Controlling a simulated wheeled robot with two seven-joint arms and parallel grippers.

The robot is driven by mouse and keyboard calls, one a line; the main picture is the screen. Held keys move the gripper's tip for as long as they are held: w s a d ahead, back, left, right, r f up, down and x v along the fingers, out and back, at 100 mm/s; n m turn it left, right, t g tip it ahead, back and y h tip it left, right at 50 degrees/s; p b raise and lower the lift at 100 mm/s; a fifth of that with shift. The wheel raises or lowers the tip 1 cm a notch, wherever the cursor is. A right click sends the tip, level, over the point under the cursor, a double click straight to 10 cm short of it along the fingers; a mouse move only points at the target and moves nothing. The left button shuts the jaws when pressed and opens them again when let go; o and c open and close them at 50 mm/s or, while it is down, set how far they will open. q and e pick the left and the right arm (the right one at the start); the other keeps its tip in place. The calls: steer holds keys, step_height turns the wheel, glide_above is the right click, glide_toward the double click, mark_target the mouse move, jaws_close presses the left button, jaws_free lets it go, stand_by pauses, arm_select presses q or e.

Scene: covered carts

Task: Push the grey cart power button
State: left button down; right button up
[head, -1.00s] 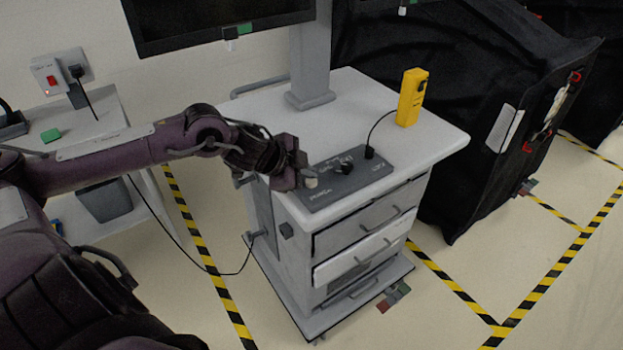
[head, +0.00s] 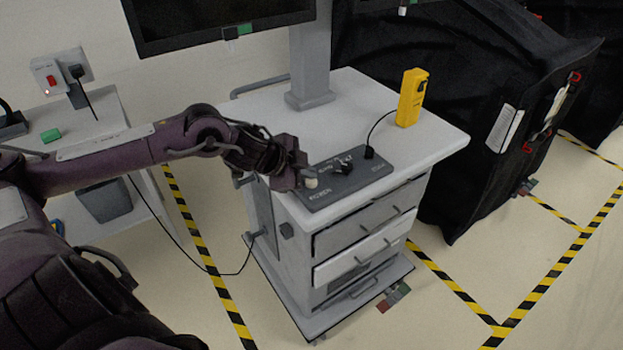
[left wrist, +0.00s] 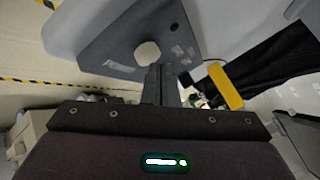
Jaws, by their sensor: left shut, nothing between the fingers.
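The grey cart (head: 345,110) has a dark grey control panel (head: 345,188) on its worktop. A pale round button (head: 311,183) sits at the panel's left end. It shows as a pale knob on the panel in the left wrist view (left wrist: 148,52). My left gripper (head: 303,174) is shut and empty, right at the button in the head view. In the left wrist view its dark fingers (left wrist: 161,82) point up just beside the knob. I cannot tell whether they touch it. My right gripper is not in view.
A yellow handheld unit (head: 411,98) stands on the cart, cabled to the panel. A monitor post (head: 311,60) rises behind. A black covered cart (head: 470,130) stands to the right. A side table (head: 75,125) is at the left.

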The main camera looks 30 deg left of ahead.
mark_target(307, 184)
arm_select(q)
steer(key=shift+f, duration=0.1)
stand_by(0.3)
steer(key=shift+f, duration=0.4)
steer(key=shift+r+p, duration=0.4)
steer(key=shift+p, duration=0.2)
step_height(307, 184, up, 6)
steer(key=p, duration=0.6)
steer(key=shift+r+p, duration=0.1)
steer(key=shift+p, duration=0.2)
